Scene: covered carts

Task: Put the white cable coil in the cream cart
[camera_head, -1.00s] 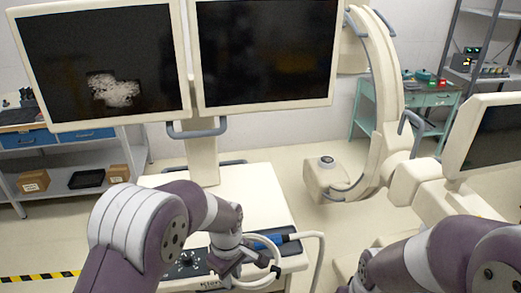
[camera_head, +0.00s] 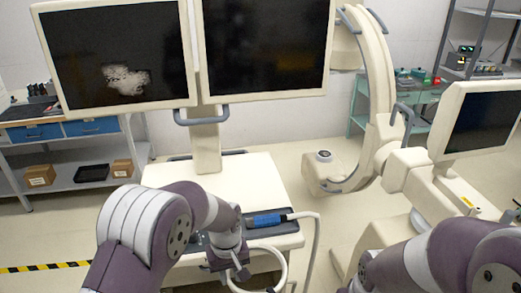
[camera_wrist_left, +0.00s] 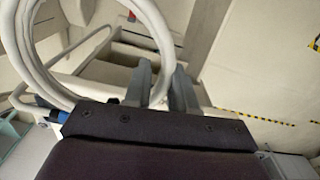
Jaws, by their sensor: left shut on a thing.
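The white cable coil (camera_head: 284,264) hangs from my left gripper (camera_head: 240,272), just in front of the cream cart's near edge. In the left wrist view the coil (camera_wrist_left: 155,22) is a large loop, and its lower part passes by the fingers of my left gripper (camera_wrist_left: 162,88). These fingers are shut on it; the exact contact is partly hidden.
A blue-handled tool (camera_head: 265,218) lies along the cart's near edge, with a pale hose (camera_head: 317,240) at its right. A cream C-arm (camera_head: 385,110) and another screen (camera_head: 485,122) stand to the right. A grey shelf (camera_head: 75,150) holds boxes at the left.

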